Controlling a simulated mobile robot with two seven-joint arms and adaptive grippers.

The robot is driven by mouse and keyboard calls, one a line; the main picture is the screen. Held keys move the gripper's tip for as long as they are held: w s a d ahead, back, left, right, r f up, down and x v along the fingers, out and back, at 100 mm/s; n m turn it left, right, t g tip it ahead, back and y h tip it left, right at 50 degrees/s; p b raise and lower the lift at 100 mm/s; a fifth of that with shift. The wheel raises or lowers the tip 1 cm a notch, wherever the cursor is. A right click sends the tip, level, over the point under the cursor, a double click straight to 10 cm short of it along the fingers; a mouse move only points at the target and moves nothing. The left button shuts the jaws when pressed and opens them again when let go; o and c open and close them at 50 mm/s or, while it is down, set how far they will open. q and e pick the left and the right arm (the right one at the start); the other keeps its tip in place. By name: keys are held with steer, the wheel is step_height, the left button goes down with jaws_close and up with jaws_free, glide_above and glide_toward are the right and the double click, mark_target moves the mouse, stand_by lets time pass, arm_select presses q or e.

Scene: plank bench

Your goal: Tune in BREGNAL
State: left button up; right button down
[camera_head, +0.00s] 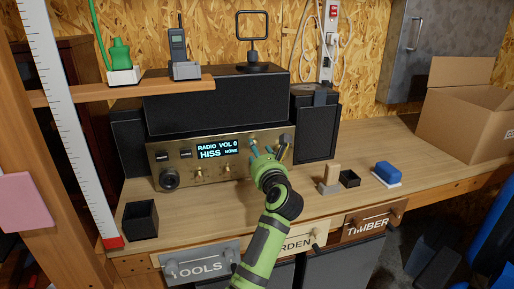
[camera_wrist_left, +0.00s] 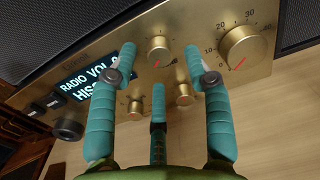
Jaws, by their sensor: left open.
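The brass-fronted radio (camera_head: 205,181) stands on the bench. Its display (camera_head: 217,149) reads RADIO VOL 0, HISS, NONE. In the left wrist view the display (camera_wrist_left: 88,88) is partly covered by a finger. A brass knob with a red mark (camera_wrist_left: 158,49) shows between my fingers. A larger brass dial (camera_wrist_left: 240,46) with a numbered scale is to their right. Two small brass controls (camera_wrist_left: 135,107) (camera_wrist_left: 184,95) sit lower. My left gripper (camera_head: 268,152) is open and empty in front of the panel's right part; it also shows in the left wrist view (camera_wrist_left: 160,62). Contact cannot be told.
A black cup (camera_head: 141,220) stands front left on the bench. A wooden block piece (camera_head: 329,180), a small black box (camera_head: 350,179) and a blue block (camera_head: 387,172) lie right of my arm. A shelf (camera_head: 130,94) overhangs the radio's left. A cardboard box (camera_head: 462,110) stands far right.

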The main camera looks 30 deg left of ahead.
arm_select(q)
steer(key=shift+x, duration=0.95)
jaws_close()
steer(key=shift+p, duration=0.35)
steer(key=shift+s+f+m+p, duration=0.1)
steer(key=shift+m+p, duration=1.65)
steer(key=shift+p, duration=0.25)
steer(key=shift+f+m+p, duration=0.1)
steer(key=shift+m+p, duration=1.65)
steer(key=shift+p, duration=0.2)
